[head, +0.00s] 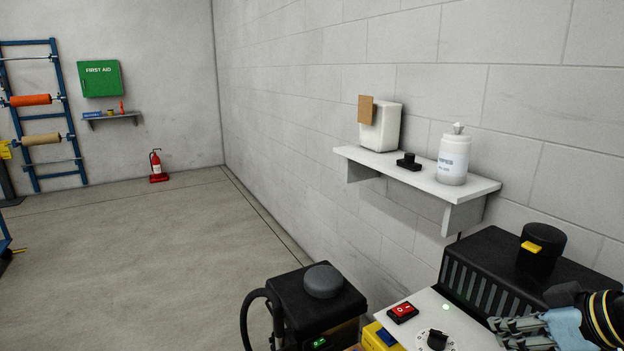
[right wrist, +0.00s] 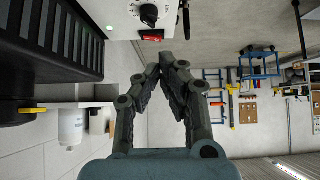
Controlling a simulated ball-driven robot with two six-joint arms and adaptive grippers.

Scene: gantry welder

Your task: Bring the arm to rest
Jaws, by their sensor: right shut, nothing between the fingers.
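My right gripper (head: 500,325) is at the lower right of the head view, beside the panel of a light-grey machine (head: 455,311). In the right wrist view its two fingers (right wrist: 168,60) meet at the tips with nothing between them. The panel carries a red rocker switch (head: 402,312) and a black dial (head: 436,340); the dial also shows in the right wrist view (right wrist: 148,14). The fingertips look close to the panel's edge there, and I cannot tell whether they touch it. My left gripper is not in view.
A black vented box (head: 480,285) with a yellow-marked black knob (head: 541,245) stands behind the panel. A wall shelf (head: 420,178) holds a dispenser and a wipes canister (head: 453,158). A black unit (head: 310,301) stands left. The floor (head: 150,260) is open at left.

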